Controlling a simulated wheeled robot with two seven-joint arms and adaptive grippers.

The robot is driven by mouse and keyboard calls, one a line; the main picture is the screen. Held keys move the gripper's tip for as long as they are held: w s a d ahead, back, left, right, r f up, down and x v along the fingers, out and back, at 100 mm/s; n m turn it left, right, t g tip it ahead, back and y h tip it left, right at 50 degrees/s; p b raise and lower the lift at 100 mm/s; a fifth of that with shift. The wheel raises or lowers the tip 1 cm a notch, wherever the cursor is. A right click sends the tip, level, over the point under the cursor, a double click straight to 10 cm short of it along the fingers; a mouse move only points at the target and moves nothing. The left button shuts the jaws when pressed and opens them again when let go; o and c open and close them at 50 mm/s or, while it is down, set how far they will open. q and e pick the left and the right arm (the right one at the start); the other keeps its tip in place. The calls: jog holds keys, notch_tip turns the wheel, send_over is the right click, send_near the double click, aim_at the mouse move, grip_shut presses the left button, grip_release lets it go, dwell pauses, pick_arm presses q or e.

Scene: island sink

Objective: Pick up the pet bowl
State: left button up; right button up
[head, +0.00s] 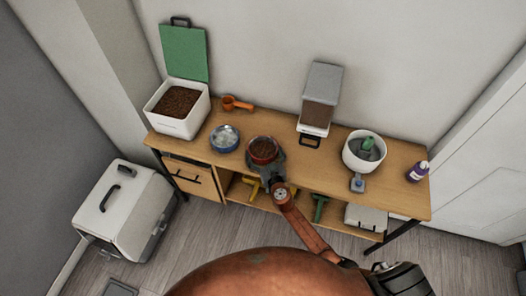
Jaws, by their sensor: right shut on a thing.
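A red round pet bowl (263,150) filled with brown kibble is at the front-middle of the wooden bench top. My right gripper (266,166) reaches in from the lower right, and its dark fingers are shut on the near side of this bowl. I cannot tell whether the bowl rests on the bench or is slightly raised. A blue bowl (224,138) with clear or pale contents sits to its left, apart from the gripper. My left gripper is out of the picture.
On the wooden bench (400,191) stand a white kibble bin (178,124) with its green lid up, an orange scoop (236,104), a grey-topped dispenser (320,92), a white round container (362,165) and a purple bottle (417,171). A pet carrier (124,208) stands on the floor at left.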

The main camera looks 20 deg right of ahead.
jog(key=c, duration=0.3)
